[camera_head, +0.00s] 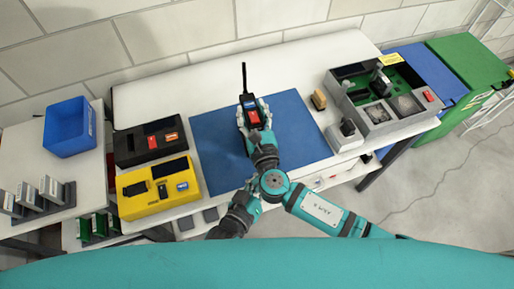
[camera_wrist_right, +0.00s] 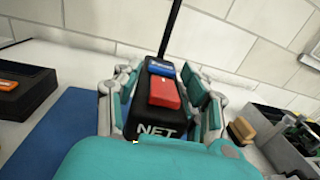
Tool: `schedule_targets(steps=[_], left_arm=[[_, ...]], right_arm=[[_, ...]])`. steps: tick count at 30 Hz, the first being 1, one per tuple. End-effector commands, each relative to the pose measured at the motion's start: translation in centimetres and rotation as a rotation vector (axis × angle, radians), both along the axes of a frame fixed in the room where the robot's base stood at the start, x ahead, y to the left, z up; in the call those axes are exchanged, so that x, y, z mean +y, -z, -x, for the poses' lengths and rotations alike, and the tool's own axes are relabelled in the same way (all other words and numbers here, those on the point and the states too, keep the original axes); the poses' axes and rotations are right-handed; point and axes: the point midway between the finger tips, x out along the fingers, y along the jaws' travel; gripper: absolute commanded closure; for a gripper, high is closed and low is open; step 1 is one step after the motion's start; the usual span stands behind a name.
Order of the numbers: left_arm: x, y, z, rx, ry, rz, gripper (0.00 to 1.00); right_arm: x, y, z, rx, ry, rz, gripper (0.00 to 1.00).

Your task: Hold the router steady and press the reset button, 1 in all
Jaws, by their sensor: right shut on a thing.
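The router is a black box marked NET (camera_wrist_right: 152,125) with a tall black antenna, a red block and a blue block on its top. In the head view the router (camera_head: 252,115) stands over the blue mat (camera_head: 215,125). My right gripper (camera_head: 254,109) is shut on the router, with its fingers along both sides in the right wrist view (camera_wrist_right: 165,98). The reset button cannot be made out for certain. My left arm's dark end (camera_head: 236,214) shows low in the head view, beside my right arm; its fingers are not clear.
A black case (camera_head: 135,152) and a yellow case (camera_head: 145,206) lie left of the mat. A blue bin (camera_head: 68,128) stands farther left. A brown-topped block (camera_head: 319,99) and a grey equipment tray (camera_head: 378,122) are at right. The mat is otherwise clear.

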Motion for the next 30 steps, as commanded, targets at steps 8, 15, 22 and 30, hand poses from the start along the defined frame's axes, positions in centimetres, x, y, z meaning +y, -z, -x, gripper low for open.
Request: schedule_targets(steps=[8,15,22,30], left_arm=[[0.01,0.01,-0.02,0.000,0.000,0.000,1.00],[0.02,0.02,-0.03,0.000,0.000,0.000,1.00],[0.02,0.02,-0.03,0.000,0.000,0.000,1.00],[0.02,0.02,-0.02,0.000,0.000,0.000,1.00]], right_arm=[[0.02,0.07,0.04,0.002,-0.001,-0.002,1.00],[0.02,0.07,0.04,0.002,-0.001,-0.001,0.49],[0.02,0.03,0.01,0.001,0.000,-0.001,0.31],[-0.14,0.09,0.64,0.002,0.000,-0.001,0.31]])
